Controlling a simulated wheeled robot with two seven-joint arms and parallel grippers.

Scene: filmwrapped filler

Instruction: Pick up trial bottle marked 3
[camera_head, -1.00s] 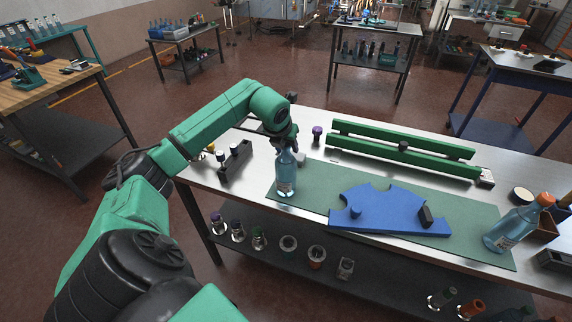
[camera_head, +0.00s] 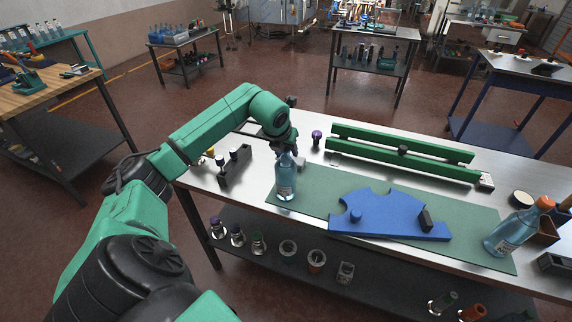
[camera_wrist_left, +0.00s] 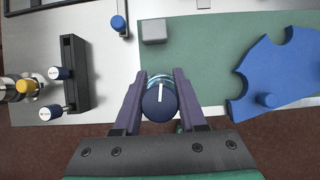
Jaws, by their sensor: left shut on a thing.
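A clear blue bottle (camera_head: 285,182) stands upright at the left end of the green mat (camera_head: 320,180) in the head view. Its label is too small to read. My left gripper (camera_head: 288,155) is at the bottle's top, coming from above. In the left wrist view, the two fingers of the left gripper (camera_wrist_left: 161,98) are shut on the bottle's upper part, one on each side of its dark blue cap (camera_wrist_left: 160,103). The cap bears a white stroke. The bottle's base seems to rest on the mat. My right gripper is not in view.
A blue curved plate (camera_head: 385,212) lies on the mat. Green rails (camera_head: 400,160) run behind it. A larger orange-capped bottle (camera_head: 515,230) stands at the right. A dark rack (camera_head: 235,166) is to the left, and a small purple-capped item (camera_head: 316,137) stands behind.

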